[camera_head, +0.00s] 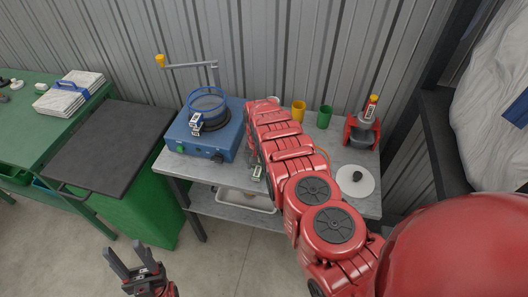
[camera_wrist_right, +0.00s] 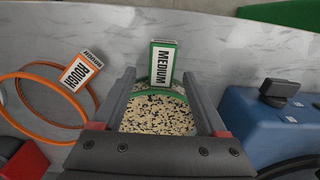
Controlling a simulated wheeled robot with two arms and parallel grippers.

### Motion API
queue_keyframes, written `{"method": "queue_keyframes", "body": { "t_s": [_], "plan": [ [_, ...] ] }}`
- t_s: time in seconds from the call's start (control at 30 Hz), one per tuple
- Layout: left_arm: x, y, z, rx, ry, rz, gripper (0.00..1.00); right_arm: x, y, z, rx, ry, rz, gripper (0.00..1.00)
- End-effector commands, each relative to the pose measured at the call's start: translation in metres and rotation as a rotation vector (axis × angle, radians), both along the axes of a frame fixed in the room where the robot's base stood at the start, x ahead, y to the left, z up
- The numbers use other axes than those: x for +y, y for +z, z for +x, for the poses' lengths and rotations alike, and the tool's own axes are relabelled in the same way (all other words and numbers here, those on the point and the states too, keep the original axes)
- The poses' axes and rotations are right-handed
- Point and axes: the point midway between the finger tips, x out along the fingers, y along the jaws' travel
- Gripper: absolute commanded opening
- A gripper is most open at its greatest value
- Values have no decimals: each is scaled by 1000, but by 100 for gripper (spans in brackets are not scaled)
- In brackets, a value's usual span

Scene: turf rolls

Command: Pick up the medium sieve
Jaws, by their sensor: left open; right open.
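The medium sieve has a green ring (camera_wrist_right: 172,94) and a green-and-white MEDIUM tag (camera_wrist_right: 162,64); it lies on the grey table top (camera_wrist_right: 225,50). Its tag also shows in the head view, just left of my right arm (camera_head: 257,172), which hides the rest. My right gripper (camera_wrist_right: 160,76) is open, with its fingers on either side of the green ring and the tag just beyond the fingertips. I cannot tell whether they touch it. Speckled surface shows between the fingers. My left gripper (camera_head: 128,252) is open and empty over the floor, away from the table.
The orange ROUGH sieve (camera_wrist_right: 82,75) lies left of my right gripper. A blue machine (camera_wrist_right: 265,120) stands close on the right, with a blue sieve (camera_head: 208,97) on top in the head view.

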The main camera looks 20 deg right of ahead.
Motion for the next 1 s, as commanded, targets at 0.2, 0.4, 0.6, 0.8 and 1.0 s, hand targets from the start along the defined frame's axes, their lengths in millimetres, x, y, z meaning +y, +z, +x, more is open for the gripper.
{"method": "queue_keyframes", "body": {
  "t_s": [0.2, 0.4, 0.6, 0.8, 1.0],
  "plan": [
    [0, 2, 0, 0, 0, 0, 50, 1, -11, 0, -3, 2, 1, 75],
    [0, 2, 0, 0, 0, 0, 50, 1, -12, 0, -2, 2, 2, 75],
    [0, 2, 0, 0, 0, 0, 50, 1, -12, 0, -1, 2, 2, 53],
    [0, 2, 0, 0, 0, 0, 50, 1, -12, 0, -1, 2, 2, 17],
    [0, 2, 0, 0, 0, 0, 50, 1, -12, 0, -1, 2, 2, 0]
  ]
}}
